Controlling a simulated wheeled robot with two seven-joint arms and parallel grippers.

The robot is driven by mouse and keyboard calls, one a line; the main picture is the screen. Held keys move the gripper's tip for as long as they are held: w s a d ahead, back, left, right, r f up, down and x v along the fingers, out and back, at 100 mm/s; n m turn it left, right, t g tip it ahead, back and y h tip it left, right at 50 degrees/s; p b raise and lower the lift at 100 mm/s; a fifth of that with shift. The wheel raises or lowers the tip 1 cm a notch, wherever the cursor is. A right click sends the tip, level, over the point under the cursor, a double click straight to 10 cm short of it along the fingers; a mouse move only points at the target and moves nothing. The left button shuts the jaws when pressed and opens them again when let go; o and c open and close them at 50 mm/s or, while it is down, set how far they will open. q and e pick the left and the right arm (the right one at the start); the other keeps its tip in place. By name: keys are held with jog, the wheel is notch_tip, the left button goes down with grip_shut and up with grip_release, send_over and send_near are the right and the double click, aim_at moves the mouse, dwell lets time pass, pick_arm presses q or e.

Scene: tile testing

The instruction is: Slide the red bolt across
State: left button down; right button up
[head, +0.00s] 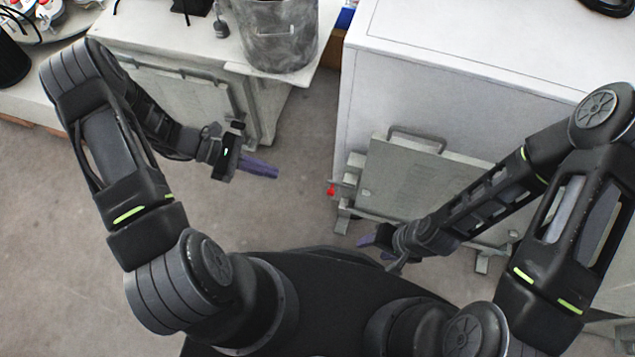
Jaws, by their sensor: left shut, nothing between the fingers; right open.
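The red bolt (331,190) is a small red piece at the left edge of a grey metal door panel (400,180) on the front of the white cabinet at right. My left gripper (262,168) is shut and empty, with purple fingers pointing right. It hangs over the floor to the left of the bolt, clearly apart from it. My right gripper (368,241) is low in front of the door panel, below and right of the bolt, not touching it. It is open, though my forearm and wrist partly hide its fingers.
The white cabinet (450,60) fills the upper right. Another bench (135,45) with a similar grey panel stands at upper left, with a metal pot (275,38) on it. Bare floor (300,130) lies between the two. A handle (418,138) tops the right panel.

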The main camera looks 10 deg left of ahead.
pick_arm(q)
jog(key=shift+d+f, duration=0.15)
jog(key=b+x, duration=0.2)
jog(key=x, duration=1.1)
jog(key=shift+d+b, duration=0.3)
jog(key=shift+s+f, duration=0.1)
jog(key=shift+f, duration=0.05)
jog(key=shift+s+d, duration=0.2)
jog(key=shift+d, duration=2.2)
